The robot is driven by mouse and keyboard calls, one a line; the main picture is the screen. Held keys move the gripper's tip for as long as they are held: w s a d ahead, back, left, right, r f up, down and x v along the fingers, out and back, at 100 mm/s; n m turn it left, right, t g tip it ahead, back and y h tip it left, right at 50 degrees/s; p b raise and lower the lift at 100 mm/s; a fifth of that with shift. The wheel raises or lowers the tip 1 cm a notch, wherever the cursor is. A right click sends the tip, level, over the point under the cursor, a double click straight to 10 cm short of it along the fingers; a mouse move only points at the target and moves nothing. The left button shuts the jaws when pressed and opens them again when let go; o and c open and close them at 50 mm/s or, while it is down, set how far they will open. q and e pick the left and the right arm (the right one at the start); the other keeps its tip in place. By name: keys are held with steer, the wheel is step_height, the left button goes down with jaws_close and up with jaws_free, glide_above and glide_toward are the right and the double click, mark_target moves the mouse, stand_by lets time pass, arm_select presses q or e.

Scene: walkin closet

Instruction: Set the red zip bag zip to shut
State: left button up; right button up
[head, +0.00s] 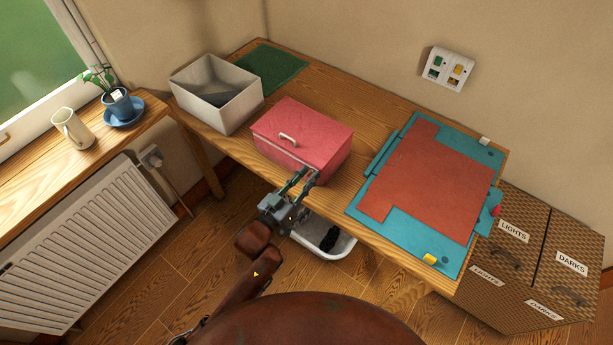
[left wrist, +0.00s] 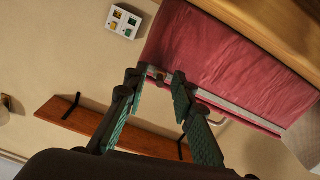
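The red zip bag (head: 303,137) is a box-shaped pink-red bag on the wooden table, with a pale handle (head: 288,139) on it. In the left wrist view the bag (left wrist: 215,55) fills the upper right, with a grey zip strip (left wrist: 240,113) along its edge. My left gripper (head: 304,175) is at the bag's near side, below its front edge. In the left wrist view its two fingers (left wrist: 160,76) are apart, with their tips at the end of the strip. A small dark piece shows between the tips; I cannot tell whether they touch it. My right gripper is not in view.
A grey open box (head: 216,95) and a green mat (head: 268,68) are behind left. A teal board with a red-brown panel (head: 430,180) covers the table's right. A white tray (head: 325,238) is below the front edge. Wicker hampers (head: 535,250) stand at the right.

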arm_select(q)
jaws_close()
stand_by(0.6)
